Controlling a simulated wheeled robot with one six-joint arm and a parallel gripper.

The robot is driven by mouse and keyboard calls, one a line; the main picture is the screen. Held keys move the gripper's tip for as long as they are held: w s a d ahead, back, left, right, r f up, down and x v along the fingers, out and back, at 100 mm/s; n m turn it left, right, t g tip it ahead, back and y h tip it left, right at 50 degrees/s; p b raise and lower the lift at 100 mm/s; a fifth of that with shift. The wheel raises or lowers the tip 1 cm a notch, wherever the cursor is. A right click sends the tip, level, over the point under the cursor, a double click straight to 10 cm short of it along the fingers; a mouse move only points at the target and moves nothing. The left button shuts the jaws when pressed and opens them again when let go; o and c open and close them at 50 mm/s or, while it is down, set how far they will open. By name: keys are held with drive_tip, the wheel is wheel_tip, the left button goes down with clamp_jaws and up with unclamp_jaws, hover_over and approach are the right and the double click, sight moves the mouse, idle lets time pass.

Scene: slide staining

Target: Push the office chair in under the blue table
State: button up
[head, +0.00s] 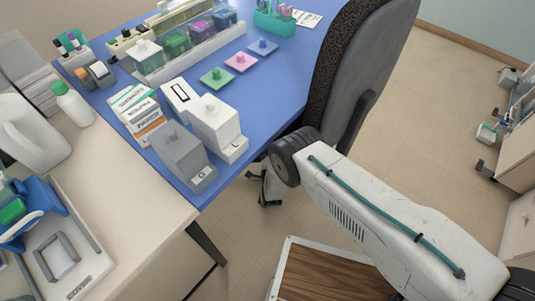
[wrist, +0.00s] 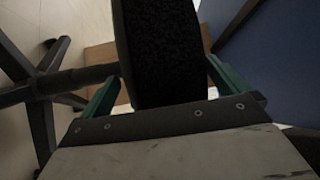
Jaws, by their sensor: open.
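The blue table (head: 285,75) fills the upper middle of the head view. The office chair (head: 372,75) stands at its right edge, its dark textured backrest front facing the table and its grey shell facing away. Its seat is mostly hidden, and part of its base shows below the table edge. My gripper is hidden in the head view, behind my arm and the chair. In the wrist view my gripper (wrist: 162,72) has its green fingers apart, with a dark textured part of the chair (wrist: 160,45) between them. I cannot tell whether they touch it. Dark base legs show at left.
Staining jars, a slide rack (head: 195,52), grey and white boxes (head: 215,125) and coloured squares stand on the table. A pale counter (head: 130,185) adjoins at left. A wood-topped platform (head: 325,275) is below my arm. Open floor (head: 425,110) lies right of the chair.

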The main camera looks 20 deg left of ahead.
drive_tip(key=shift+x, duration=1)
drive_tip(key=c, duration=1.8)
drive_tip(key=shift+s, duration=0.1)
